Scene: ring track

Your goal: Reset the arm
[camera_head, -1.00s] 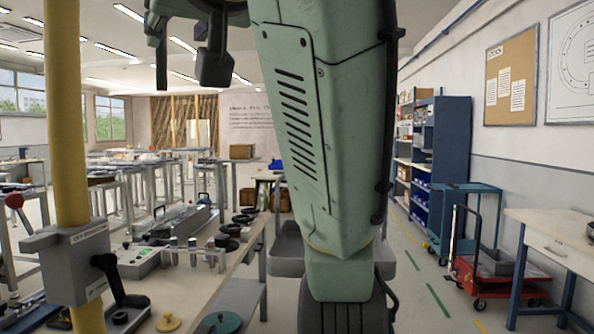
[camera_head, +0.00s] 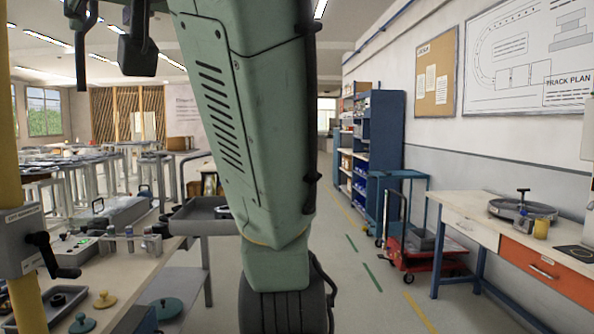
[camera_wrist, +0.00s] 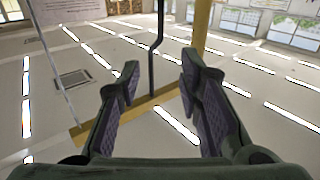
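My own green arm stands raised through the middle of the head view. My gripper (camera_head: 110,35) shows partly at the top left of the head view, its dark fingers hanging down and cut off by the upper edge. In the wrist view my gripper (camera_wrist: 158,88) has its two dark padded fingers spread apart. Nothing is between them but the distant ceiling, a thin dark rod and a yellow post behind. The gripper is open and empty.
A workbench (camera_head: 150,290) with pots and a crank box (camera_head: 35,240) on a yellow post (camera_head: 12,130) is close at left. A wooden bench (camera_head: 470,210) stands at right, with a red cart (camera_head: 425,250) and blue shelves (camera_head: 385,150) beyond. An aisle runs between.

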